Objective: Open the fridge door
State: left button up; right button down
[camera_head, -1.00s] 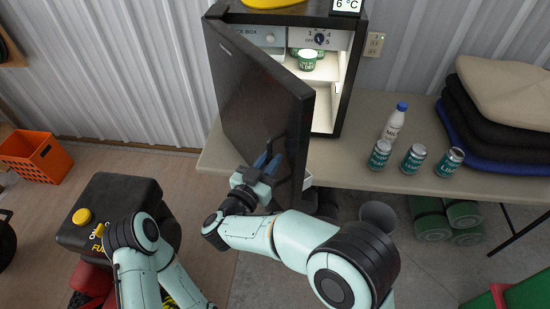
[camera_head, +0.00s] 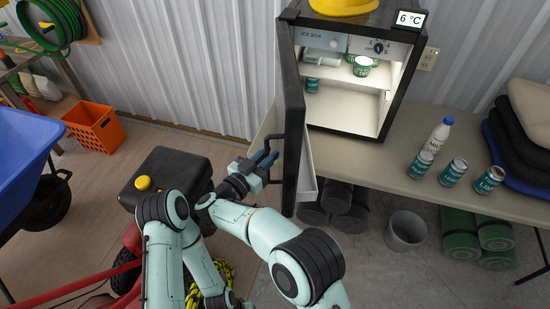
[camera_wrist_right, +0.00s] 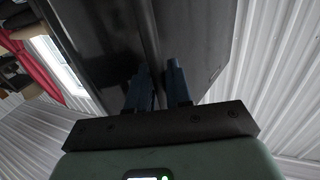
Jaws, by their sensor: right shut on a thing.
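The black mini fridge (camera_head: 404,85) stands on the table with its lit white inside showing. Its black door (camera_head: 293,125) is swung wide open to the left and appears nearly edge-on. My right gripper (camera_head: 266,160) is at the outer face of the door, shut on its dark handle (camera_head: 279,158). In the right wrist view the two blue fingers (camera_wrist_right: 158,88) flank a dark bar, with the black door (camera_wrist_right: 195,40) behind. My left arm reaches in at the lower left, but its gripper is not in view.
A bottle (camera_head: 440,135) and several cans (camera_head: 453,172) stand on the table (camera_head: 370,165), right of the fridge. A black fuel can (camera_head: 165,178), an orange crate (camera_head: 95,128) and a blue wheelbarrow (camera_head: 22,150) are at left. A grey bucket (camera_head: 405,230) stands below.

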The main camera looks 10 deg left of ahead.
aim_at(290, 119)
pick_arm(q)
jog(key=shift+r, duration=0.15)
pick_arm(e)
jog(key=shift+a+r, duration=0.1)
jog(key=shift+a, duration=0.2)
jog(key=c, duration=1.2)
grip_release()
pick_arm(q)
jog(key=shift+w+r+p, duration=0.35)
jog(key=shift+r+p, duration=0.1)
jog(key=shift+r, duration=0.1)
jog(key=shift+w+r+p, duration=0.3)
jog(key=shift+r+p, duration=0.15)
jog(key=shift+r, duration=0.05)
pick_arm(e)
notch_tip(290, 119, up, 20)
jog(key=shift+f, duration=0.1)
